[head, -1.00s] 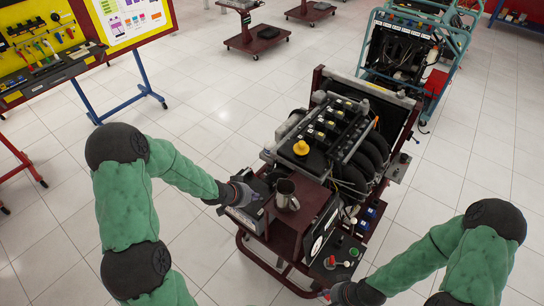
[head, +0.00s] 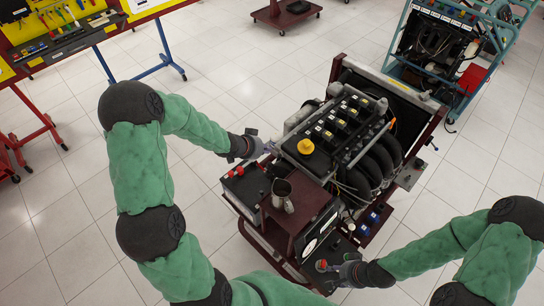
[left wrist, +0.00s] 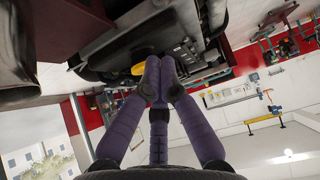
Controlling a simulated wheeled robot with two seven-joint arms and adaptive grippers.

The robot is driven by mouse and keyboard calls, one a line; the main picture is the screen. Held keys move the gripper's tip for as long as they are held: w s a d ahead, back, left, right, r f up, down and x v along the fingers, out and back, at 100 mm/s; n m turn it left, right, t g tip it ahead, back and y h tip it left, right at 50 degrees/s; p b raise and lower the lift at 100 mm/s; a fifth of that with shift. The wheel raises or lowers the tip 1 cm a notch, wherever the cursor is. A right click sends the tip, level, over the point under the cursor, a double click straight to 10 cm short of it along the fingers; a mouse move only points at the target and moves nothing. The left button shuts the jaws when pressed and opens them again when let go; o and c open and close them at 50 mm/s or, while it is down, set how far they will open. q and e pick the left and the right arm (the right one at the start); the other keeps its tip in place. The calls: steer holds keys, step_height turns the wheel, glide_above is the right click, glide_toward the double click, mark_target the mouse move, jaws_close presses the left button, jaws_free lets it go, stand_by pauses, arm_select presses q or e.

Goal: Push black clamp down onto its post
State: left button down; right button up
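A dark battery (head: 247,187) with red caps on its top edge stands at the left side of the engine stand. I cannot clearly pick out the black clamp or its post at this size. My left gripper (head: 268,147) is beyond the battery, beside the engine's near left corner, apart from the battery top. In the left wrist view its fingers (left wrist: 160,63) come together at the tips, with nothing visible between them. My right gripper (head: 335,267) is low at the right, beside a red knob (head: 321,265) on the stand's panel; its fingers are too small to read.
The engine (head: 340,130) with a yellow cap (head: 306,146) stands behind the battery; the cap also shows in the left wrist view (left wrist: 138,69). A metal jug (head: 282,195) stands on the dark red shelf (head: 312,200) right of the battery.

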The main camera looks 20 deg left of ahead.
mark_target(271, 173)
arm_select(q)
steer(key=b+x, duration=0.3)
steer(key=x, duration=0.7)
steer(key=shift+s+a+f+b, duration=0.3)
steer(key=shift+s+f, duration=0.1)
steer(key=shift+s, duration=0.4)
steer(key=shift+s+a+f+b, duration=0.25)
steer(key=shift+s+f, duration=0.2)
steer(key=shift+s, duration=0.35)
steer(key=shift+a, duration=0.1)
